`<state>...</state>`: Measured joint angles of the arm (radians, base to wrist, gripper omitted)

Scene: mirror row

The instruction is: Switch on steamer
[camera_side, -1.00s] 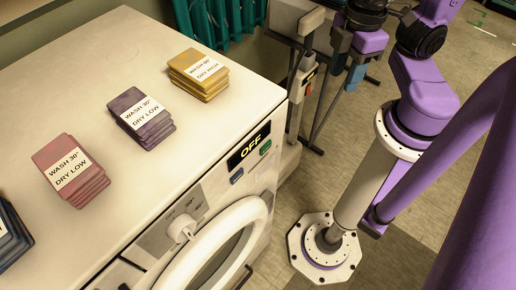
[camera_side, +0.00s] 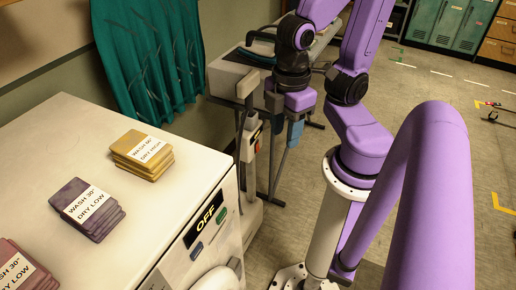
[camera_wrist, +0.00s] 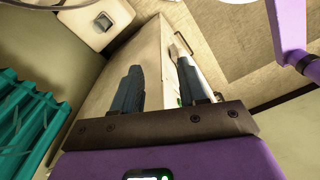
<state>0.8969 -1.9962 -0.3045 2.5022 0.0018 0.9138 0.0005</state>
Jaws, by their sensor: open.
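A pale, grey-topped unit on upright legs (camera_side: 232,78) stands beside the washer, against the wall; I cannot tell for sure that it is the steamer. A small orange-red switch-like part (camera_side: 257,147) sits on its front upright. My gripper (camera_side: 284,122) hangs fingers-down just right of this upright, open, apart from the red part as far as I can tell. In the wrist view my gripper (camera_wrist: 158,67) shows two dark blue-grey fingers spread with nothing held. A pale panel shows behind and between them. Whether the switch is on is too small to tell.
A white washer (camera_side: 185,215) with an OFF display (camera_side: 203,220) stands at left, bearing yellow (camera_side: 143,155) and purple (camera_side: 87,208) stacks of labelled cloths. A green curtain (camera_side: 150,55) hangs behind. Floor at right (camera_side: 440,95) is mostly clear.

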